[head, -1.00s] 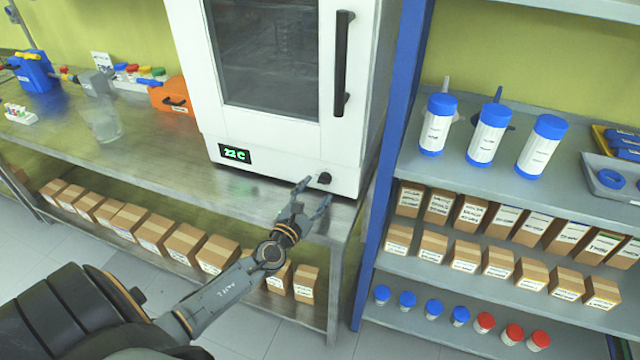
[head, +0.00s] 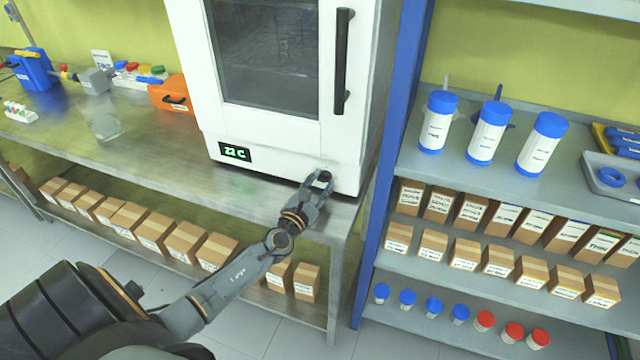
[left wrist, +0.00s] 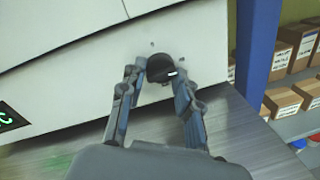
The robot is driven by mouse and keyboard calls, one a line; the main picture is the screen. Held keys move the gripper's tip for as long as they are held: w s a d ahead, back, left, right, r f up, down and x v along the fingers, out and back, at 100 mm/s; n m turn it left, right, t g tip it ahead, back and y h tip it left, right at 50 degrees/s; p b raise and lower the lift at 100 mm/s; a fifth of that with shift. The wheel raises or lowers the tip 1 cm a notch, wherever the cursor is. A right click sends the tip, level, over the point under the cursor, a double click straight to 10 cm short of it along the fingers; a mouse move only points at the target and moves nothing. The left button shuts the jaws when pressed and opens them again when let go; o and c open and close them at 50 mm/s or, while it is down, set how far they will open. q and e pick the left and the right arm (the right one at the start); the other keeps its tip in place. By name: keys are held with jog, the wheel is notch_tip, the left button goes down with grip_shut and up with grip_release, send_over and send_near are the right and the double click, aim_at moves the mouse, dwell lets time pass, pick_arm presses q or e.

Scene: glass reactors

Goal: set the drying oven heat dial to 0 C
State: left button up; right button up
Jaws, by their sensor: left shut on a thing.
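The white drying oven (head: 275,166) stands on the metal bench, its door closed. Its green display (head: 235,152) reads 22 C. The black heat dial (head: 324,176) is at the lower right of the oven front. My left gripper (head: 318,180) is at the dial, shut on it. In the left wrist view the dial (left wrist: 162,66) sits between the fingertips of my left gripper (left wrist: 158,72), with a small white mark toward its lower right. My right gripper is not in view.
A blue shelf post (head: 388,170) stands just right of the oven, with a shelf of blue-capped bottles (head: 488,133) beyond it. The bench top (head: 160,150) left of the oven front is largely clear. Cardboard boxes (head: 185,243) line the shelf below.

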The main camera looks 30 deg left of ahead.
pick_arm(q)
jog(key=shift+f+n+b, duration=0.1)
jog(key=shift+n+b, duration=0.25)
jog(key=shift+n, duration=0.05)
jog(key=shift+f+n+b, duration=0.15)
jog(key=shift+n+b, duration=0.75)
jog(key=shift+n, duration=0.1)
jog(key=n+b, duration=0.2)
jog(key=shift+n+t, duration=0.3)
jog(key=shift+n, duration=0.1)
jog(key=n+b, duration=0.2)
jog(key=n, duration=0.1)
jog(key=shift+d+n+y, duration=0.15)
jog(key=shift+n+y, duration=0.15)
jog(key=shift+n, duration=0.1)
jog(key=n+b, duration=0.2)
jog(key=n, duration=0.2)
jog(key=shift+n, duration=0.4)
jog(key=shift+d+n+y+b, duration=0.15)
jog(key=shift+n+y+b, duration=0.5)
jog(key=shift+n, duration=1.75)
